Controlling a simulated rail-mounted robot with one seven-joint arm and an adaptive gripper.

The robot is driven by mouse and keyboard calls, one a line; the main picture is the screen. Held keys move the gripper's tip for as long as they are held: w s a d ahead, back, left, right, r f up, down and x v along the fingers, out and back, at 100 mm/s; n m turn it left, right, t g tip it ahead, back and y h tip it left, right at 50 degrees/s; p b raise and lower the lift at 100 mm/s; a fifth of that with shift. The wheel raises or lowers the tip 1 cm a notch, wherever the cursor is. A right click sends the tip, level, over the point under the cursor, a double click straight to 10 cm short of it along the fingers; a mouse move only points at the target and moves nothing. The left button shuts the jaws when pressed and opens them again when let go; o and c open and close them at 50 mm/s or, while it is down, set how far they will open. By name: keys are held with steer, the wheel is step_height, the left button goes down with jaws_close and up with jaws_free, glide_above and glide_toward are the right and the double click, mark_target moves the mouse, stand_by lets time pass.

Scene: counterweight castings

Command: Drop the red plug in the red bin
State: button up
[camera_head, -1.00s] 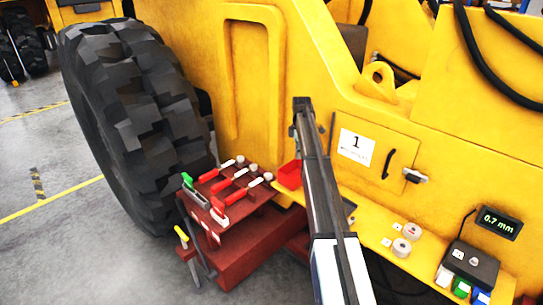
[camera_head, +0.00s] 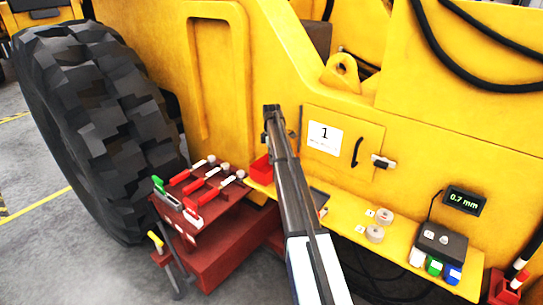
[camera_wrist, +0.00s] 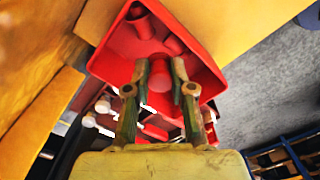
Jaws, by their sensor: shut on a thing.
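The red bin (camera_wrist: 205,62) fills the upper middle of the wrist view, with a few red pieces (camera_wrist: 140,20) lying in it. My gripper (camera_wrist: 160,72) is shut on the red plug (camera_wrist: 159,83), a short red cylinder between the fingertips. The fingers and plug overlap the bin in this view; I cannot tell how high they are above its floor. In the head view the red bin (camera_head: 258,171) sits at the left end of the yellow ledge, partly behind my arm.
A dark red stand (camera_head: 205,200) with red, white and green-handled clamps is left of the bin. Grey discs (camera_head: 375,233) and a box with white, green and blue parts (camera_head: 440,246) are on the ledge (camera_head: 340,222) to the right. A yellow machine wall rises behind.

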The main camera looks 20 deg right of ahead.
steer(key=o, duration=0.8)
step_height(320, 180, up, 12)
steer(key=shift+f, duration=0.1)
stand_by(0.3)
stand_by(0.4)
